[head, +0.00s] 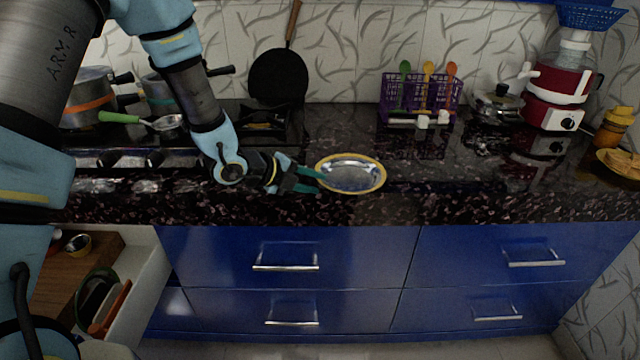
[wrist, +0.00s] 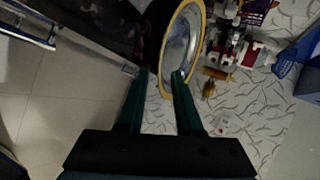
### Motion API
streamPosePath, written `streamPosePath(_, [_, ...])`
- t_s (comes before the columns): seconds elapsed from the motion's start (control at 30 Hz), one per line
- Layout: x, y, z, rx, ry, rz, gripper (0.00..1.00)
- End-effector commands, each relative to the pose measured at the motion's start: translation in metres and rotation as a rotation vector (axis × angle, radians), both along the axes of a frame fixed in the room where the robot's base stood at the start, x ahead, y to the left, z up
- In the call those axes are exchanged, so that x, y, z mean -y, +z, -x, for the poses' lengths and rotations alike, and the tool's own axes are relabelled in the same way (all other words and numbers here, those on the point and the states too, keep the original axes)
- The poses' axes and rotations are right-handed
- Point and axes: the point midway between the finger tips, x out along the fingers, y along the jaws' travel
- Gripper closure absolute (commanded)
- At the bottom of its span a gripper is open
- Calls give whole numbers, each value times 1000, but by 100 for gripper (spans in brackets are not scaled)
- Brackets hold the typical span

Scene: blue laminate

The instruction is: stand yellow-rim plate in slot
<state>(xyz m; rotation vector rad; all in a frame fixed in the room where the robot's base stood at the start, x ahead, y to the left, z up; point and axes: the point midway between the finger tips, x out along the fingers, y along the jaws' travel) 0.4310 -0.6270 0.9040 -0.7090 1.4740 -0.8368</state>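The yellow-rim plate (head: 351,174) has a pale, patterned middle and appears at the front part of the dark counter in the head view. In the wrist view the plate (wrist: 180,50) is a narrow tilted oval. My gripper (head: 316,179) is at the plate's left edge, pointing right. In the wrist view its two teal fingers (wrist: 160,74) are apart, with the near rim between or just beyond the tips, closest to the right finger. Contact cannot be told. A purple rack (head: 421,96) with colored utensils stands at the back; its slots are not clear.
An open drawer (head: 130,300) at lower left holds a wooden board and upright green and orange items. Pots (head: 92,95) and a ladle stand at left. A red cooker (head: 558,95) stands at back right. The counter (head: 470,185) right of the plate is clear.

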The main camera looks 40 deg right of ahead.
Motion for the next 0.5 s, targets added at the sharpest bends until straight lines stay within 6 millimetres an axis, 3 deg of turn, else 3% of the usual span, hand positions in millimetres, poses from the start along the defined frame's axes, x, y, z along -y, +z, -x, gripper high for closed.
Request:
streamPosePath(0.3, [-48,30,-8,2,1,4,66])
streamPosePath(0.5, [-66,43,-9,2,0,4,66])
